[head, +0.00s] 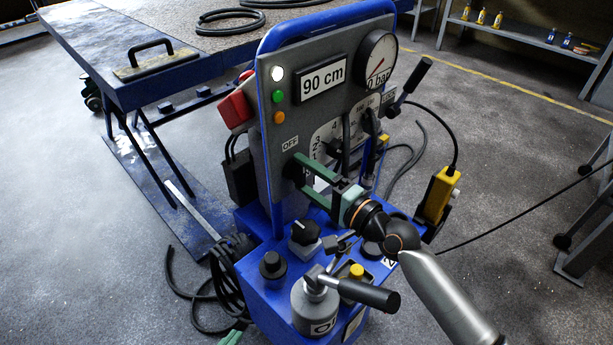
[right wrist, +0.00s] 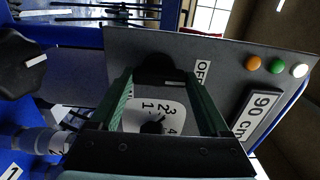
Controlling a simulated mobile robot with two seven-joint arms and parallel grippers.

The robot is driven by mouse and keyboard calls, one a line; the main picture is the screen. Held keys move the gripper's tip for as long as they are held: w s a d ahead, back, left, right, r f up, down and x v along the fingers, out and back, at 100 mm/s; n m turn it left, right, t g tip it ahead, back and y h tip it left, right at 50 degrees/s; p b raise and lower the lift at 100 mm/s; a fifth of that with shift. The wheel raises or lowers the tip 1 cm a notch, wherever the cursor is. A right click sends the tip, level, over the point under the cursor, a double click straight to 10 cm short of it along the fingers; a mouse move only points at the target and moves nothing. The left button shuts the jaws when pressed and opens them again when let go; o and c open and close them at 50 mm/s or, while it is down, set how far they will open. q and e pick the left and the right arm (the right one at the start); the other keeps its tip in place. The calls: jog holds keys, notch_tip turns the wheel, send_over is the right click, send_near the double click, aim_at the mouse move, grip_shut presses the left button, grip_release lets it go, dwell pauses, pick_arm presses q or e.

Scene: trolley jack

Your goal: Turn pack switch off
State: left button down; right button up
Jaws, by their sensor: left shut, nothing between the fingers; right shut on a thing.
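The pack switch (head: 291,171) is a black rotary knob on the grey panel's lower left, just below an OFF label (head: 290,143). My right gripper (head: 300,174) reaches in from the right and is shut on the knob. In the right wrist view the knob (right wrist: 160,68) sits between the two green fingers (right wrist: 165,80), with the OFF label (right wrist: 202,72) beside it. The fingers partly hide the knob, so its exact pointer direction cannot be read. My left gripper (head: 231,338) shows only as a green tip at the bottom edge; it is shut and empty.
The panel carries a "90 cm" display (head: 323,79), a pressure gauge (head: 376,60), coloured lamps and a numbered dial (head: 328,145). A red box (head: 235,106) sits at its left. Below are black knobs, a lever (head: 365,292) and a yellow pendant (head: 437,194). Cables lie on the floor.

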pick_arm(q)
jog(key=shift+w+r, duration=0.1)
jog(key=shift+w, duration=0.05)
jog(key=shift+d, duration=0.1)
pick_arm(e)
jog(key=o, duration=1.2)
jog(key=v, duration=1.2)
jog(key=shift+d, duration=0.1)
pick_arm(q)
jog(key=shift+w+r+t, duration=0.4)
jog(key=shift+r, duration=0.2)
pick_arm(e)
jog(key=shift+s+d, duration=0.1)
jog(key=shift+s, duration=0.1)
